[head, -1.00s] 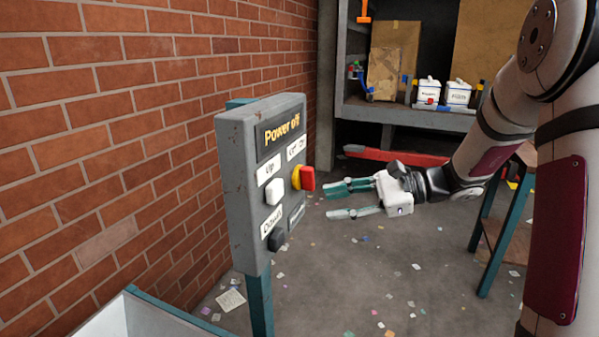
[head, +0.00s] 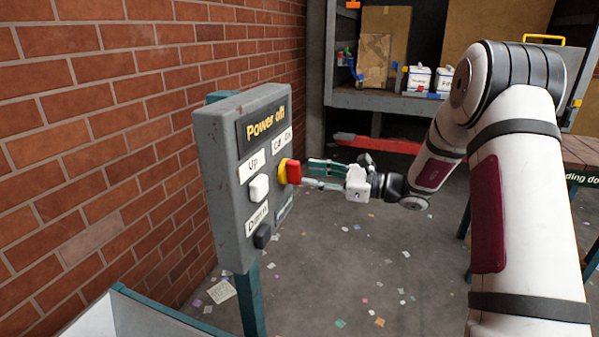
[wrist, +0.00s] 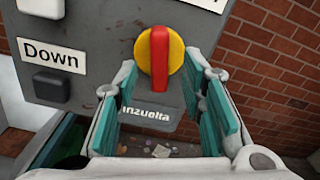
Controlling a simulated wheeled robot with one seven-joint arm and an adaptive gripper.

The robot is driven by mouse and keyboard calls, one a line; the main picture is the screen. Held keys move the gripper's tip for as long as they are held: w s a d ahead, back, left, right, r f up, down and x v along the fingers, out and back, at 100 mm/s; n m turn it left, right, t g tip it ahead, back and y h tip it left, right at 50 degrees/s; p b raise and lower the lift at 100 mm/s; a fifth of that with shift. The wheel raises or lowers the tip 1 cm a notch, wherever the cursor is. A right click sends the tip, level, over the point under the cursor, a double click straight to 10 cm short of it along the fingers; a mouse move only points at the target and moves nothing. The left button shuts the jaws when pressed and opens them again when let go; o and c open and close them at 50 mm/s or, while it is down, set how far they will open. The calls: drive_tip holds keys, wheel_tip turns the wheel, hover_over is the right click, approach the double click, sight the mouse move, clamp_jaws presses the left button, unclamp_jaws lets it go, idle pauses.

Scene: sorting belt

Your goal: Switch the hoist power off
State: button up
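The grey control box (head: 222,190) stands on a teal post, with a display that reads "Power off". Its red rotary switch handle (head: 294,172) sits on a yellow disc under the "Off On" label. In the wrist view the red handle (wrist: 160,58) stands upright on the yellow disc (wrist: 175,55), ahead of the fingers. My gripper (head: 318,174) is to the right of the switch, pointing at it. It also shows in the wrist view (wrist: 165,100), with its teal-padded fingers spread apart and nothing between them. I cannot tell whether the fingertips touch the handle.
A white Up button (head: 259,187) and a dark Down button (head: 263,236) are on the same box, left of the switch. A brick wall (head: 90,130) is close behind the box. Shelves (head: 400,104) stand at the back. The floor between is open, with paper scraps.

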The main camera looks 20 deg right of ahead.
sight(300, 173)
drive_tip(key=shift+x, duration=2.25)
clamp_jaws()
